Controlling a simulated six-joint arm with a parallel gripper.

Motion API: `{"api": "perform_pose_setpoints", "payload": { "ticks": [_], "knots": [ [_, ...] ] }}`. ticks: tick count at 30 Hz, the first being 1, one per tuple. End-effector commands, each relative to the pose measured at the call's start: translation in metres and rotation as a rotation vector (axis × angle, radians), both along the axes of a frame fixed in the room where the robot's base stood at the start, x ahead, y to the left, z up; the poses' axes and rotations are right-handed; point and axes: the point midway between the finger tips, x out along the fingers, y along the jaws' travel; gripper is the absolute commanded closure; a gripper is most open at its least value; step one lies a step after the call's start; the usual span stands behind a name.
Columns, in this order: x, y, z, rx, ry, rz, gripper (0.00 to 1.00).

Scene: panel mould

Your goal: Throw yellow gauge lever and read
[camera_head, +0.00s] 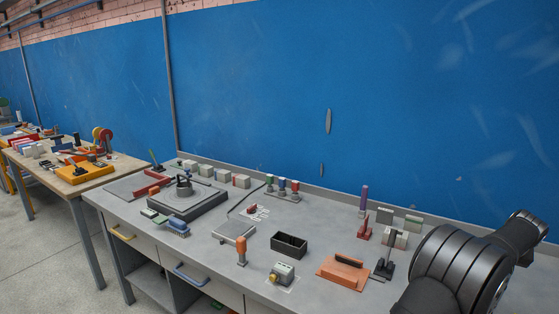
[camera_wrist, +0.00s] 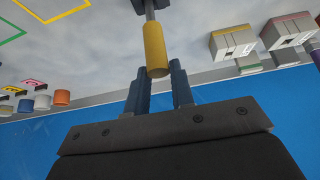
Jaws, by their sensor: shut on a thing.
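In the wrist view a yellow cylindrical lever handle (camera_wrist: 155,48) sits on a thin grey rod that runs up to a dark part at the top edge. My gripper (camera_wrist: 159,78) has its two dark fingers on either side of the handle's near end and is shut on it. The handle tilts slightly in the picture. In the head view my black arm fills the lower right corner; my gripper is out of sight there, and I cannot make out this lever. No gauge reading is legible in either view.
The grey bench (camera_head: 213,249) carries a black open box (camera_head: 289,244), an orange block (camera_head: 343,271), an orange-handled tool (camera_head: 241,250) and a small box with a yellow knob (camera_head: 283,273). Striped grey blocks (camera_wrist: 232,42) stand right of the handle. A blue panel (camera_head: 270,100) closes the back.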

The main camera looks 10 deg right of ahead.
Motion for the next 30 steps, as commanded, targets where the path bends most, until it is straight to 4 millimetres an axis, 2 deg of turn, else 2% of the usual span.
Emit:
{"api": "perform_pose_setpoints", "payload": {
  "ticks": [30],
  "knots": [
    [-0.016,0.014,0.0,-0.001,0.001,-0.001,1.0]
  ]
}}
